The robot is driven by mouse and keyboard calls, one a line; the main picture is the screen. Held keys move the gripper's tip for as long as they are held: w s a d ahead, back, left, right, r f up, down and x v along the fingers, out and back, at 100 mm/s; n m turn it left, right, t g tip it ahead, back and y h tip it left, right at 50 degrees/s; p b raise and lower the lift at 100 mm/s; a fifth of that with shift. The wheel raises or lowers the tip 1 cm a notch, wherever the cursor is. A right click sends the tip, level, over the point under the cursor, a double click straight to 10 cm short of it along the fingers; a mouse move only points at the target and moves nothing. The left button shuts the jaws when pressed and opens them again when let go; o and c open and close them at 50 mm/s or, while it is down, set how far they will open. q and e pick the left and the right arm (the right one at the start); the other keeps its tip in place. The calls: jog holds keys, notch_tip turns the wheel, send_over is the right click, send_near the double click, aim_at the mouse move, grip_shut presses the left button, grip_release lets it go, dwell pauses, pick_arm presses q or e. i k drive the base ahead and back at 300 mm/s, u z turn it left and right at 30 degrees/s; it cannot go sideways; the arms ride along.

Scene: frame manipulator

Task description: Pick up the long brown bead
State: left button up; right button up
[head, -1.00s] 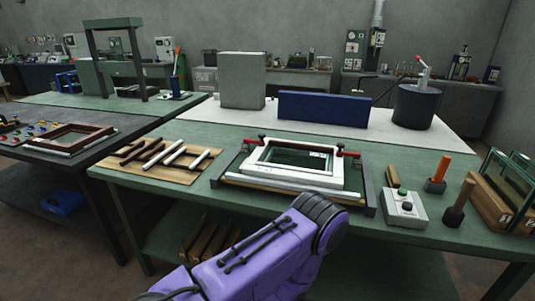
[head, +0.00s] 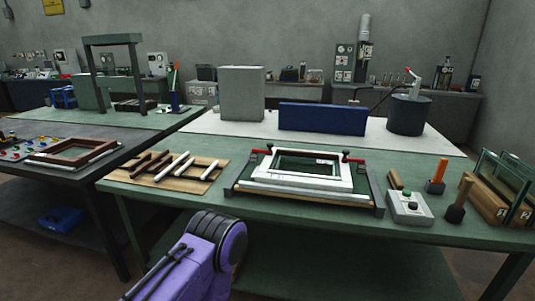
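Two dark brown beads lie side by side at the left of a wooden board (head: 218,161) on the green table; one brown bead (head: 140,160) is outermost and the other brown bead (head: 156,163) is beside it. White beads (head: 173,166) lie to their right on the same board. I cannot tell for certain which brown bead is longer. Neither gripper is in view. Only a purple and black link of my own arm shows at the bottom, in front of the table and apart from the beads.
A white frame (head: 262,175) in a clamping fixture stands right of the board. A dark table (head: 50,185) is at the left.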

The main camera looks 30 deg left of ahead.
aim_at(307, 154)
jog(key=u, duration=0.05)
jog(key=i, duration=1)
